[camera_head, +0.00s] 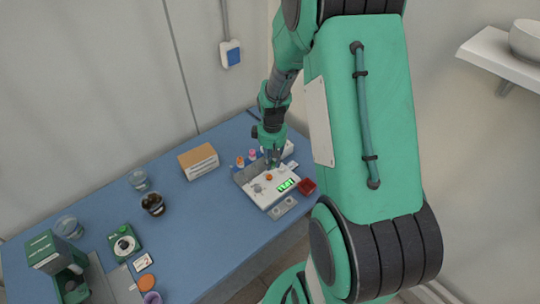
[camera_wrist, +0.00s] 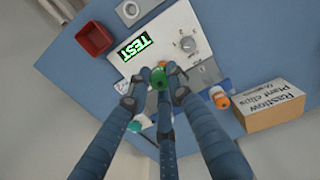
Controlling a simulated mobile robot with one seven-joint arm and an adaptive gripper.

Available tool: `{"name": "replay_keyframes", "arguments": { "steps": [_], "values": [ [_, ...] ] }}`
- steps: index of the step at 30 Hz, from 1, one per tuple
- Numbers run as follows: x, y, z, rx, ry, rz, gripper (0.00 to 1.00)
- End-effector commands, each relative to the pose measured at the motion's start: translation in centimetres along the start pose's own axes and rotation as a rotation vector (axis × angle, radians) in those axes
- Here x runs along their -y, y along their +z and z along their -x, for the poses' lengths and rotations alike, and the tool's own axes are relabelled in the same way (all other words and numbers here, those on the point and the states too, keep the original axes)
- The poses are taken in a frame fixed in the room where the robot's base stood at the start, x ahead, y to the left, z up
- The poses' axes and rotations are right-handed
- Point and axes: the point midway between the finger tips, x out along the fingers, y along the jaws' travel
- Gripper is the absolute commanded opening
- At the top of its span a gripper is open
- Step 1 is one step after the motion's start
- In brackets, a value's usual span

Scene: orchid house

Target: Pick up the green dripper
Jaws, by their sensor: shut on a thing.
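The green dripper (camera_wrist: 160,79) shows in the wrist view as a small round green thing between my fingertips. My gripper (camera_wrist: 158,90) is shut on it, with its blue fingers around it. It is held in front of the white device with the lit green TEST display (camera_wrist: 136,45); I cannot tell whether it touches anything below. In the head view my gripper (camera_head: 272,160) is over the back part of that white device (camera_head: 262,190), and the dripper cannot be made out there.
A red square dish (camera_head: 307,186) stands right of the device, and small bottles with orange and pink tops (camera_head: 252,156) behind it. A cardboard plant clips box (camera_head: 198,161) is to the left. Glass jars (camera_head: 139,180) stand farther left. The blue table's middle (camera_head: 205,225) is clear.

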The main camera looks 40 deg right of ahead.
Motion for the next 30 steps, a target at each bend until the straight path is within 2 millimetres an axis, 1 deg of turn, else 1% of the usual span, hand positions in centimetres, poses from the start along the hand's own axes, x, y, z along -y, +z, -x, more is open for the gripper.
{"name": "replay_keyframes", "arguments": {
  "steps": [3,7,30],
  "values": [
    [0.4,0.56,0.08,0.0,0.0,0.0,0.06],
    [0.57,0.78,0.09,0.0,0.0,0.0,0.06],
    [0.59,0.8,0.1,0.0,0.0,0.0,0.06]
  ]
}}
